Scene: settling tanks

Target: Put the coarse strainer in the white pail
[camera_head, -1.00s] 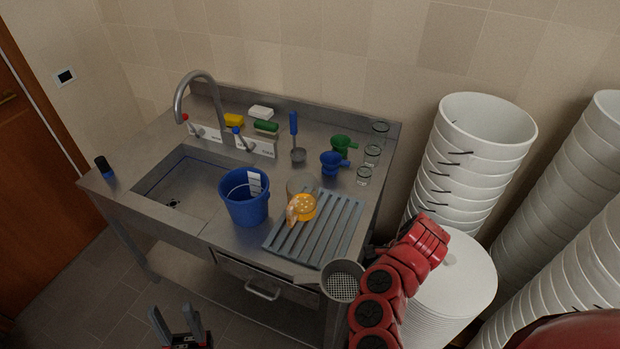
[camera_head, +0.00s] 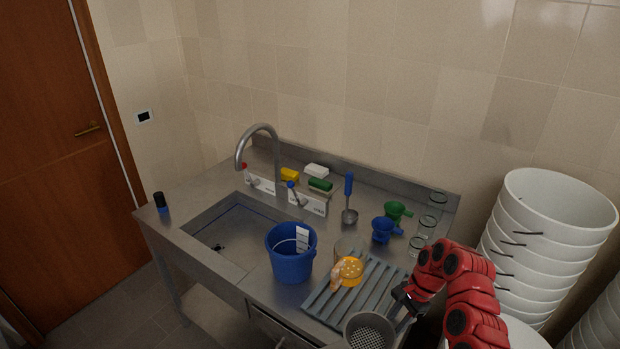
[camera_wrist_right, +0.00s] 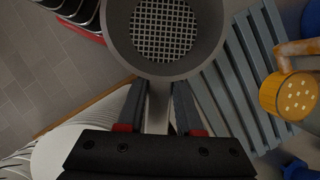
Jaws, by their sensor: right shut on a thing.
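The coarse strainer (camera_head: 369,331) is a grey round cup with an open square mesh, cut by the bottom edge of the head view. It also shows at the top of the right wrist view (camera_wrist_right: 165,32). My right gripper (camera_head: 404,300) is shut on its handle, and the fingers flank the handle in the right wrist view (camera_wrist_right: 158,105). The strainer is at the front right corner of the sink bench. White pails (camera_head: 545,240) stand nested in a tall stack right of the bench; the top one is open. My left gripper is out of view.
A blue pail (camera_head: 291,258) stands by the sink basin. An orange perforated strainer (camera_head: 350,271) lies on the grey slatted rack (camera_head: 328,307). A tap (camera_head: 258,130) rises at the back.

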